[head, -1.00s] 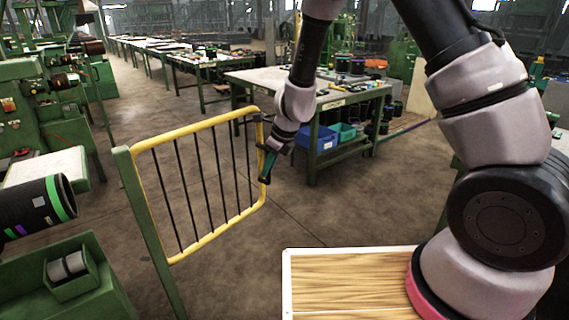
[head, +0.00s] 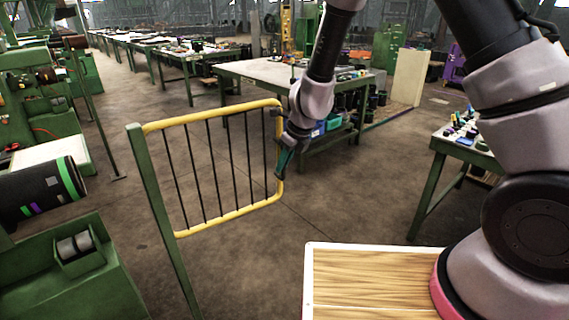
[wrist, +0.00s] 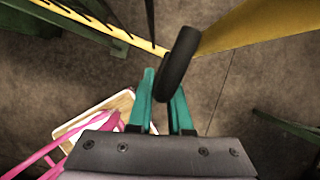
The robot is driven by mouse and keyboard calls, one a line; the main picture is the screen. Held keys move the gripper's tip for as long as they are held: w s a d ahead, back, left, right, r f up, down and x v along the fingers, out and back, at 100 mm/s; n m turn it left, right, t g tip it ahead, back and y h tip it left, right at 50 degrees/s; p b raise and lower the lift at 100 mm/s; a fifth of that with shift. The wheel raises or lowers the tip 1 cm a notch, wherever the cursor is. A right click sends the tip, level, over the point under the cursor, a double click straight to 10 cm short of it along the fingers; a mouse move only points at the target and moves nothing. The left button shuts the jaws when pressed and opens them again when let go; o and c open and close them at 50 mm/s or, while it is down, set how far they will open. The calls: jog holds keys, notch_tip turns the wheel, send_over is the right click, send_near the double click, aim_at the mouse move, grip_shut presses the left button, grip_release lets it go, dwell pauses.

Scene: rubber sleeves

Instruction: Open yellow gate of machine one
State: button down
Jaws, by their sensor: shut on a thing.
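The yellow gate (head: 225,217), a yellow tube frame with black vertical bars, hangs from a green post (head: 160,212) left of centre in the head view. My gripper (head: 285,162) is at the gate's free right edge, with its teal fingers pointing down. In the wrist view my gripper (wrist: 163,102) has its teal fingers closed about a black handle (wrist: 178,62). The handle's top sticks out beyond the fingers. The gate's yellow frame (wrist: 265,25) runs right beside it in that view.
A green machine with a black roller (head: 40,193) stands at the left, close to the post. A long workbench (head: 260,72) is behind the gate and a green-legged table (head: 428,190) is at the right. Bare floor lies between them.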

jog(key=c, duration=0.8)
grip_release()
jog(key=shift+c, duration=0.2)
jog(key=shift+r, duration=0.15)
jog(key=v, duration=1)
jog(key=shift+r, duration=0.25)
jog(key=shift+d+r, duration=0.1)
jog(key=shift+d, duration=0.05)
